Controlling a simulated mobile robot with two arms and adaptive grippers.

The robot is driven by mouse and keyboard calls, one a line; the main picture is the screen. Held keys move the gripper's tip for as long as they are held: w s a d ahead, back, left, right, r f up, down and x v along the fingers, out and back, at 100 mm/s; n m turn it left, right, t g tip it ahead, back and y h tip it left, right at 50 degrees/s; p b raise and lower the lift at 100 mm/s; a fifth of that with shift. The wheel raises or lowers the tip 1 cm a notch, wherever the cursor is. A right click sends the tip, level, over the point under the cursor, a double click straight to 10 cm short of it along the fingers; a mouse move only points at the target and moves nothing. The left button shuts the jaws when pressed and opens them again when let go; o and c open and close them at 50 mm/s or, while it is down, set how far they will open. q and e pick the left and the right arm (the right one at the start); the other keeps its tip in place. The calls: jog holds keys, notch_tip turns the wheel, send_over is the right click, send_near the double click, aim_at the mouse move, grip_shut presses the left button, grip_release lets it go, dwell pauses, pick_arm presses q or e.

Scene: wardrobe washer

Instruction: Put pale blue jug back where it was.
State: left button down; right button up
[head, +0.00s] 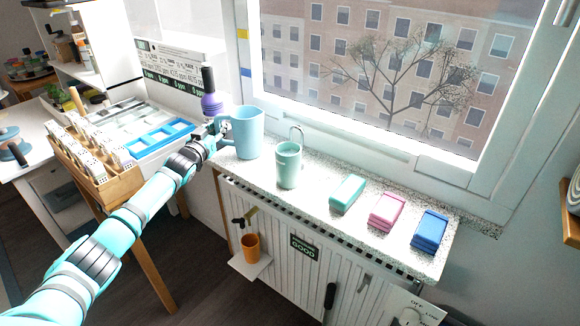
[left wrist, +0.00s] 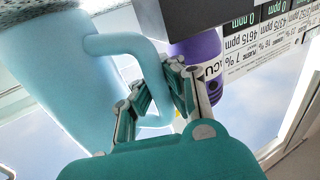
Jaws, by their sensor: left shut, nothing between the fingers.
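The pale blue jug (head: 247,132) stands upright on the left end of the speckled counter (head: 318,205). It fills the left of the left wrist view (left wrist: 75,75), with its handle running beside the fingers. My left gripper (head: 217,127) is at the handle side of the jug, to its left. In the left wrist view my left gripper (left wrist: 158,95) is shut with nothing held, its fingers close to the handle; whether they touch it is unclear. My right gripper is not in view.
A mint green cup (head: 288,165) stands right of the jug. Green (head: 347,194), pink (head: 386,211) and blue (head: 429,231) folded stacks lie farther right. A purple object (head: 210,104) is just behind my left gripper. The window (head: 380,70) borders the counter's back.

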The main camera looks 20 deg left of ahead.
pick_arm(q)
jog(key=shift+f, duration=0.25)
jog(key=c, duration=1.4)
grip_release()
jog(key=shift+s+f, duration=0.1)
jog(key=shift+s, duration=0.05)
jog(key=s, duration=1.1)
jog(key=shift+s+d, duration=0.15)
jog(key=shift+s, duration=0.25)
